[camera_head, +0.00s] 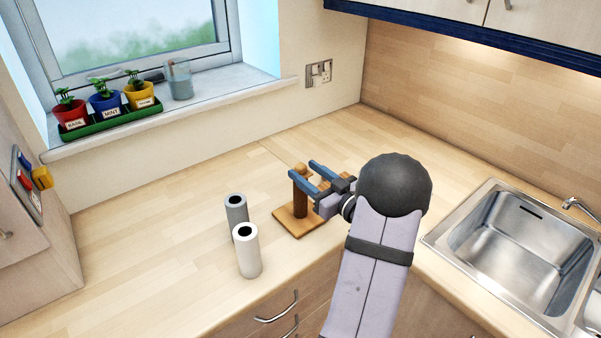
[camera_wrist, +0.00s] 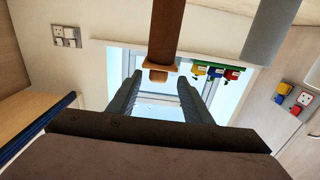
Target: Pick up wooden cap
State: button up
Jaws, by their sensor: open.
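The wooden cap (camera_head: 301,168) is a small rounded light-brown piece on top of an upright brown wooden post (camera_head: 301,204). The post stands on a square wooden base (camera_head: 287,222) on the worktop. My gripper (camera_head: 304,171) is open, with its blue-grey fingers reaching to either side of the cap at its height. In the wrist view, which is upside down, the cap (camera_wrist: 157,74) shows at the end of the post (camera_wrist: 166,30), between the tips of my gripper (camera_wrist: 158,78). A gap shows on each side of it there. Contact is not visible.
A grey tube (camera_head: 237,212) and a white tube (camera_head: 247,252) stand left of the base on the wooden worktop (camera_head: 150,240). A metal sink (camera_head: 520,255) lies to the right. Potted herbs (camera_head: 105,103) and a glass (camera_head: 179,80) stand on the windowsill. The worktop's left is clear.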

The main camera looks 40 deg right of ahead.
jog(key=shift+w+p, duration=0.4)
jog(key=shift+w, duration=0.7)
jog(key=shift+w+r+p, duration=0.15)
jog(key=shift+w+p, duration=0.1)
jog(key=shift+p, duration=0.05)
jog(key=w+p, duration=0.2)
jog(key=w, duration=0.1)
jog(key=shift+d+r, duration=0.1)
jog(key=shift+w, duration=0.8)
jog(key=c, duration=1.1)
